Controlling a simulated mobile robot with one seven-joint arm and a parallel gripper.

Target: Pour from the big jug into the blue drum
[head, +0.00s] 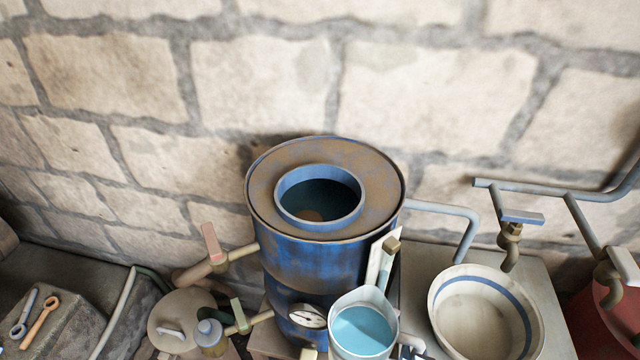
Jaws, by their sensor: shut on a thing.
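The blue drum (277,254) stands upright in the middle of the head view, its paint worn and rusty. Its top has a wide round opening with a raised blue collar (284,187), and dark liquid shows inside. The big jug (343,300), pale and holding blue liquid, is in front of the drum at the bottom edge, its rim overlapping the drum's lower right side in the picture. It looks about upright. My gripper (410,347) shows only in part beside the jug's right side and is shut on the jug; its fingertips are mostly hidden.
A cream basin with a blue band (535,326) stands right of the drum, below brass taps (510,236) and grey pipes. Valves with levers (213,243) stick out left of the drum. Spanners (40,320) lie on a block at far left. A stone wall stands behind.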

